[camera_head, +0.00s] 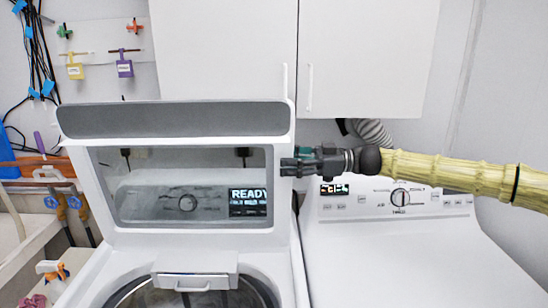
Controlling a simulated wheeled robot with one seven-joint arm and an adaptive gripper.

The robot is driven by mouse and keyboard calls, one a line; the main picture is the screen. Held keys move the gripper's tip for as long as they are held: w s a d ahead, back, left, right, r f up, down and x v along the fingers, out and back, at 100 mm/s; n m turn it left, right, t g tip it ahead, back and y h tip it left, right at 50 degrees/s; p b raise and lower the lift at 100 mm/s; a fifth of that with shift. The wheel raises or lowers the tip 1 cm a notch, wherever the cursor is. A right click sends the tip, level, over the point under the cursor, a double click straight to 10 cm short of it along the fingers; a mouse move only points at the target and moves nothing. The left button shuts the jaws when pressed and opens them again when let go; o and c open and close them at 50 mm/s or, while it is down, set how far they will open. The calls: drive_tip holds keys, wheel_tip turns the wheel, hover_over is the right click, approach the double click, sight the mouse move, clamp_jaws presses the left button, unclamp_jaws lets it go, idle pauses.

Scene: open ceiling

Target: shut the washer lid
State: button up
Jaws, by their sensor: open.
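The washer (290,262) stands at the lower left of the view, its round tub opening partly showing at the bottom edge. Its lid (106,222) is raised upright, with a grey top edge and a clear window. The washer's control panel, with a knob and a READY display, shows through the window. My gripper (286,167) is at the right edge of the lid, at about the height of the window's upper part, its fingers pointing left. It looks empty, and I cannot tell whether it touches the lid. My arm reaches in from the right.
A white dryer (420,262) with a dial panel stands right of the washer. White cabinets (365,55) hang above and behind. Hooks with coloured tags (125,66), cables and hoses are on the left wall. A sink edge (30,250) is at far left.

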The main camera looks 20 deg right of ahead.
drive_tip(key=x, duration=0.3)
drive_tip(key=shift+a+p, duration=0.15)
drive_tip(key=shift+p, duration=0.25)
clamp_jaws()
